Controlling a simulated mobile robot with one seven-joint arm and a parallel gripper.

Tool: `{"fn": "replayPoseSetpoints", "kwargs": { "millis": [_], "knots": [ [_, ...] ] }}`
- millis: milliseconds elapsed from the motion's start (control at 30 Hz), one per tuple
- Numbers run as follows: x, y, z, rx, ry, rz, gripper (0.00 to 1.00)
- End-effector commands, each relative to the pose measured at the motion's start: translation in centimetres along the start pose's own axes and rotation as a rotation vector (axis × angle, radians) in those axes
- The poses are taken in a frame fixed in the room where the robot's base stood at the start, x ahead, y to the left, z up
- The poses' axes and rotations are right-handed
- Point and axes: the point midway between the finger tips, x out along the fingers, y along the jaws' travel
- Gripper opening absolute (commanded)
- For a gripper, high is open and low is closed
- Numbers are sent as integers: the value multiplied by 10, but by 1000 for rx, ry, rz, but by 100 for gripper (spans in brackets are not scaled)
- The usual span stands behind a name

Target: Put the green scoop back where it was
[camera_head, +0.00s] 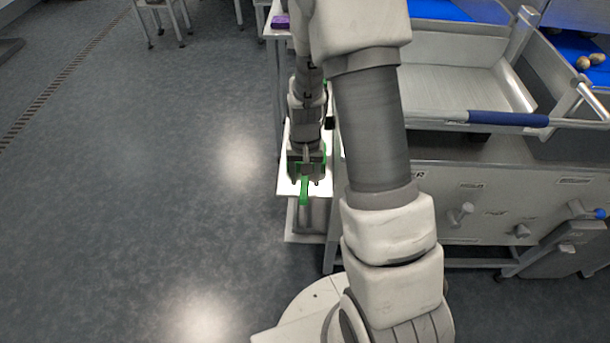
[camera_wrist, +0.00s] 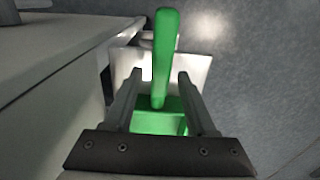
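The green scoop (camera_head: 304,192) is at the end of my gripper (camera_head: 305,180), over or on a small white-topped stand (camera_head: 290,187); I cannot tell whether it touches the top. In the wrist view the scoop's long handle (camera_wrist: 165,50) points away, and its wider green part (camera_wrist: 160,120) shows between the fingers. My gripper (camera_wrist: 159,75) is open, with one finger on each side of the scoop and a visible gap to the handle. Part of the scoop is hidden by my gripper and wrist in the head view.
A large metal grading bench (camera_head: 475,205) with a pale tray (camera_head: 450,88) stands close on the right. A purple item (camera_head: 281,21) lies on a white table behind. Brown dates (camera_head: 590,61) lie on a blue surface at the far right. The floor (camera_head: 150,180) on the left is clear.

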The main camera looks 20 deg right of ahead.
Motion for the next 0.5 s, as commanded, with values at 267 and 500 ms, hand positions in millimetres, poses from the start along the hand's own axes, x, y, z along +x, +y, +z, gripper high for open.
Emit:
{"fn": "replayPoseSetpoints", "kwargs": {
  "millis": [267, 500],
  "knots": [
    [-5, 0, 0, 0, 1, 0, 57],
    [-50, -1, -1, 0, 5, -2, 57]
  ]
}}
